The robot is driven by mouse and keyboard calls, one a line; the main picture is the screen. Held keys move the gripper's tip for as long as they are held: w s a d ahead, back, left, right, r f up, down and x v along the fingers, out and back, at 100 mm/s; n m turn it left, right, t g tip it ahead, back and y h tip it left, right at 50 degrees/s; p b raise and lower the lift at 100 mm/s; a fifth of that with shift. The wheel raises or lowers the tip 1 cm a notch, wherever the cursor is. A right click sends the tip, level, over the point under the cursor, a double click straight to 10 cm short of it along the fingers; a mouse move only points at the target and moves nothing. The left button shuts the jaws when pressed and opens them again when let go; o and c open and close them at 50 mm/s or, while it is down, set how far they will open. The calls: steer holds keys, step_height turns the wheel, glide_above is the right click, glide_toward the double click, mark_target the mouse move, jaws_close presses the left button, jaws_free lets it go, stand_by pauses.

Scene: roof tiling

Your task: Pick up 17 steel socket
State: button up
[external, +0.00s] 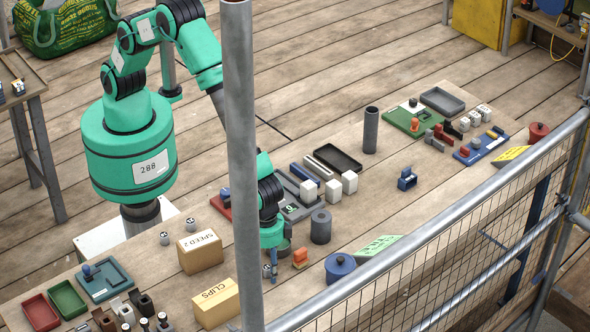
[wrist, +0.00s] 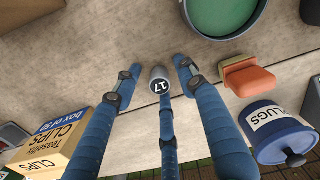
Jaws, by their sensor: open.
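The 17 steel socket (wrist: 159,83) is a small grey cylinder with a dark round end marked 17. In the wrist view it stands on the wooden table top between my fingertips. My gripper (wrist: 157,74) is open, with one blue finger to the left of the socket, one to the right and one at the near side. I see no clear grip on it; the near finger looks very close, and I cannot tell if it touches. In the external view my gripper (external: 271,264) is low over the table's near part, and the socket is not clearly made out there.
An orange block (wrist: 250,82) and a blue lidded pot (wrist: 278,134) stand right of my gripper. A CLIPS box (wrist: 48,142) is at the left. A green round dish (wrist: 225,32) lies beyond. A steel post (external: 240,150) and mesh fence (external: 490,215) stand in front of the table.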

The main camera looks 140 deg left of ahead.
mark_target(267, 267)
jaws_close()
steer(key=shift+r, duration=0.1)
steer(key=shift+r+p, duration=0.75)
steer(key=shift+r, duration=4.2)
